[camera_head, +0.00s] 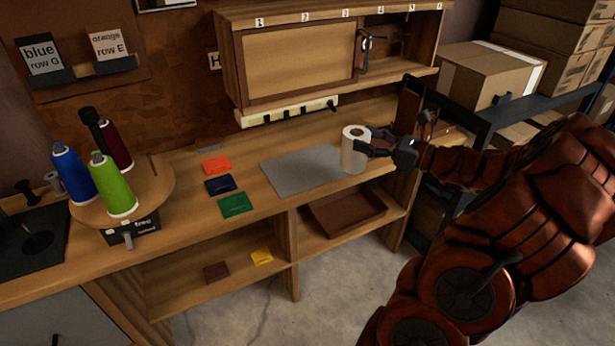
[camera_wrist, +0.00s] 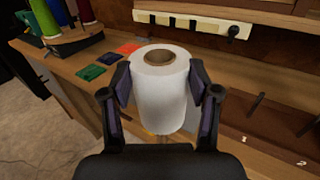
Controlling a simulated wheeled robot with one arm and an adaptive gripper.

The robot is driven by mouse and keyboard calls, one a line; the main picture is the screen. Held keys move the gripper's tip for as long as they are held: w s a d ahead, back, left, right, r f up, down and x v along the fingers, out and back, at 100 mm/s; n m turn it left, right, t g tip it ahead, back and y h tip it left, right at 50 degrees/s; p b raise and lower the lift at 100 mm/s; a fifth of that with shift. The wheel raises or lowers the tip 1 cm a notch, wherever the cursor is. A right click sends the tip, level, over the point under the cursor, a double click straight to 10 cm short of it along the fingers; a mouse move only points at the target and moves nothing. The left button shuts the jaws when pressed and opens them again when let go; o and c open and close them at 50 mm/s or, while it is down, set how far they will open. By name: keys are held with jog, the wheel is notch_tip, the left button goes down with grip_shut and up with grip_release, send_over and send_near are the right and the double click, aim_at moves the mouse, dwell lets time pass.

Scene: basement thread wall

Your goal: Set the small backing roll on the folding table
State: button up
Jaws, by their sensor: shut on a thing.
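The small backing roll (camera_head: 354,150) is a white upright cylinder with a brown core. In the head view it is at the right end of the wooden bench, over or beside the grey mat (camera_head: 299,171). My gripper (camera_head: 370,148) reaches it from the right and is shut on it. In the wrist view the roll (camera_wrist: 160,92) stands upright between the two fingers of my gripper (camera_wrist: 160,100), which press its sides. Whether its base touches the bench top is hard to tell. I cannot make out a folding table in either view.
The wooden bench (camera_head: 180,215) holds a round stand with thread cones (camera_head: 113,184) at left and several coloured cards (camera_head: 220,185). A wall cabinet (camera_head: 296,65) hangs above. A dark shelf with cardboard boxes (camera_head: 488,75) stands at right. Concrete floor (camera_head: 330,290) is clear in front.

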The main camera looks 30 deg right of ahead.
jog(key=shift+h, duration=0.3)
jog(key=shift+w+a+f+b, duration=0.2)
jog(key=shift+w+a+f, duration=0.8)
jog(key=shift+w, duration=1)
jog(key=shift+w+a+f+b, duration=0.25)
jog(key=shift+w+a+f, duration=0.7)
jog(key=shift+w, duration=1.1)
jog(key=shift+w+a+f+b, duration=0.2)
jog(key=shift+w+a+f, duration=0.8)
jog(key=shift+w, duration=1)
jog(key=shift+a+r, duration=0.2)
jog(key=o, duration=1.3)
jog(key=shift+c, duration=0.2)
